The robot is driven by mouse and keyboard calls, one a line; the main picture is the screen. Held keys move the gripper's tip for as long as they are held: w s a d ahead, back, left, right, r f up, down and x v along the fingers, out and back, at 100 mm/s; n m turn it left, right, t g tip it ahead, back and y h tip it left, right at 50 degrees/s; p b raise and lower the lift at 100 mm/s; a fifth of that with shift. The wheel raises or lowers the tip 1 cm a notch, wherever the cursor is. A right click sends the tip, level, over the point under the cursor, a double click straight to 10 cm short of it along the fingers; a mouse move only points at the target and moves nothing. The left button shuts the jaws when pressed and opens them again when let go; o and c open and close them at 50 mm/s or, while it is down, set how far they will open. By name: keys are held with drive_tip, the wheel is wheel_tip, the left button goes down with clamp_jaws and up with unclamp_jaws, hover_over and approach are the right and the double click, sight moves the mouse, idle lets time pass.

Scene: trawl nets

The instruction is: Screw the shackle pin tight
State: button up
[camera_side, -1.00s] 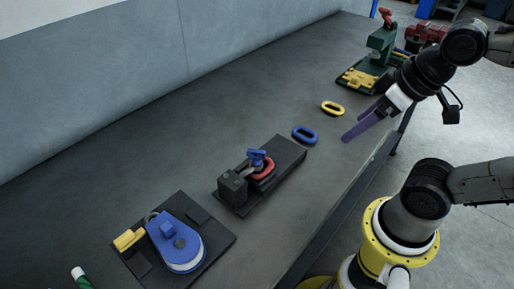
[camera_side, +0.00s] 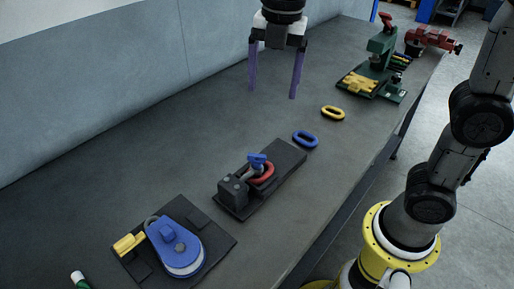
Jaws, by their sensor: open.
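The shackle (camera_side: 247,174) sits in a dark fixture block (camera_side: 285,168) in the middle of the bench. A blue pin head (camera_side: 257,160) stands up at it, and a red ring (camera_side: 264,174) lies beside and partly under it. How far the pin is threaded in is too small to tell. My gripper (camera_side: 272,92) hangs above the bench, up and slightly right of the fixture in the picture. Its two purple fingers point down, spread apart, with nothing between them.
A blue link (camera_side: 305,139) and a yellow link (camera_side: 332,113) lie right of the fixture. A blue block on a dark plate (camera_side: 222,238) stands front left. A green press (camera_side: 381,47) and a red vise (camera_side: 430,40) stand at the far right. The bench's back left is clear.

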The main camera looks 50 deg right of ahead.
sight(257, 158)
drive_tip(key=shift+n+g, duration=0.3)
drive_tip(key=shift+g, duration=0.1)
drive_tip(key=f, duration=0.5)
drive_tip(key=w+a+f, duration=0.1)
drive_tip(key=f, duration=0.5)
drive_tip(key=a+f, duration=0.1)
drive_tip(key=f, duration=0.4)
drive_tip(key=shift+w+a+f, duration=0.2)
drive_tip(key=shift+w+f, duration=0.15)
drive_tip(key=shift+w, duration=0.05)
clamp_jaws()
